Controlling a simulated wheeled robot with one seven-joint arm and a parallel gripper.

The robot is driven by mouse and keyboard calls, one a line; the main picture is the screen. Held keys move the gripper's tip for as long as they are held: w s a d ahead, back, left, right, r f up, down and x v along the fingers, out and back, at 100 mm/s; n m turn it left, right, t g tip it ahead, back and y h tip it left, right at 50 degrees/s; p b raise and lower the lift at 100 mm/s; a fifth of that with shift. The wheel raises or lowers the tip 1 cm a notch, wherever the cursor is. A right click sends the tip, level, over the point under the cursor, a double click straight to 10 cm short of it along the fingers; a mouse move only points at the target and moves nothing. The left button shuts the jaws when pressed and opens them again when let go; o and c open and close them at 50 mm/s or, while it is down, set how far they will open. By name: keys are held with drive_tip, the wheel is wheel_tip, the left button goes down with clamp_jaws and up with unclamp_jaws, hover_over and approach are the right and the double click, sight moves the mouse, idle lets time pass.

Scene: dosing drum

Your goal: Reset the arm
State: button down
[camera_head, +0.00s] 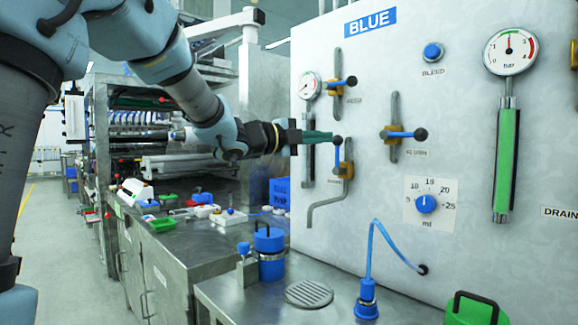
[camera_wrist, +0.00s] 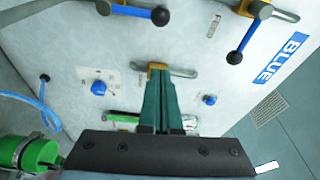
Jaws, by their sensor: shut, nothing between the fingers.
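My arm reaches from the left toward the white panel (camera_head: 450,60) marked BLUE. My gripper (camera_head: 328,138) is shut and empty. In the head view its green fingertips overlap the dark ball of the lower left valve lever (camera_head: 337,155); I cannot tell whether they touch. In the wrist view my gripper (camera_wrist: 158,75) points at the panel, with its shut fingers in front of an orange valve body (camera_wrist: 156,66).
The panel carries more valve levers (camera_head: 402,134), a dial (camera_head: 426,203), a bleed button (camera_head: 433,52) and gauges (camera_head: 511,52). A cluttered bench stands left.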

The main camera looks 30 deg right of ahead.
drive_tip(key=w+a+f+n+t+y, duration=0.4)
drive_tip(key=w+a+f+n+t, duration=0.3)
drive_tip(key=w+a+n, duration=0.35)
drive_tip(key=w+a+f+n+t+y, duration=0.35)
drive_tip(key=a+f+n+y, duration=0.55)
drive_tip(key=a, duration=0.5)
drive_tip(key=s+a+f+n+g+y+p, duration=0.15)
drive_tip(key=a+f+n, duration=0.25)
drive_tip(key=a+f, duration=0.45)
drive_tip(key=s+a+f+n+g+y, duration=0.1)
drive_tip(key=s+a+f+n+g, duration=0.3)
drive_tip(key=s+a, duration=0.3)
drive_tip(key=s+a+f+n+g+y, duration=0.2)
drive_tip(key=s+a+f+n+g, duration=0.2)
drive_tip(key=s, duration=0.7)
drive_tip(key=a+f+n, duration=0.1)
drive_tip(key=a+n, duration=0.1)
drive_tip(key=a, duration=0.1)
drive_tip(key=shift+a, duration=0.2)
drive_tip(key=shift+w+y, duration=0.1)
drive_tip(key=shift+y, duration=0.15)
